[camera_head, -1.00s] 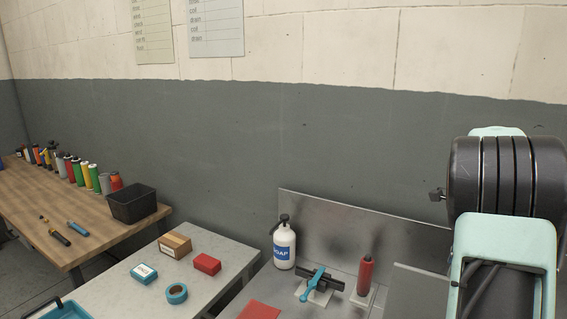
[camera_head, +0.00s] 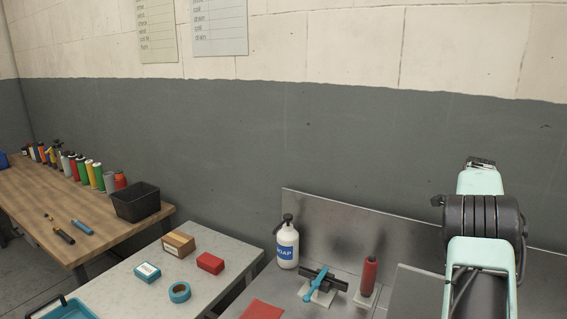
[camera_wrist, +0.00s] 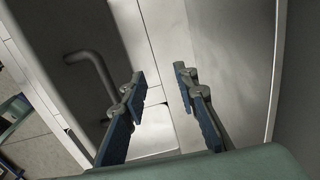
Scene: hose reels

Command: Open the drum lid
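In the wrist view my gripper (camera_wrist: 160,82) is open, its two blue-padded fingers apart with nothing between them. Beyond the fingers are grey metal panels (camera_wrist: 228,55) with a pale seam running between them. A bent grey bar handle (camera_wrist: 98,68) stands out from the darker panel on the left, to the left of the fingers and apart from them. I cannot tell whether this panel belongs to the drum lid. No drum or lid is clearly recognisable in the head view, and my gripper is not in sight there.
In the head view a metal bench with a backsplash (camera_head: 340,225) holds a soap bottle (camera_head: 287,244), a blue-handled tool (camera_head: 317,285) and a red cylinder (camera_head: 368,275). Left are a grey table (camera_head: 215,285) with small boxes and a wooden bench (camera_head: 50,205) with bottles and a black bin (camera_head: 137,202).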

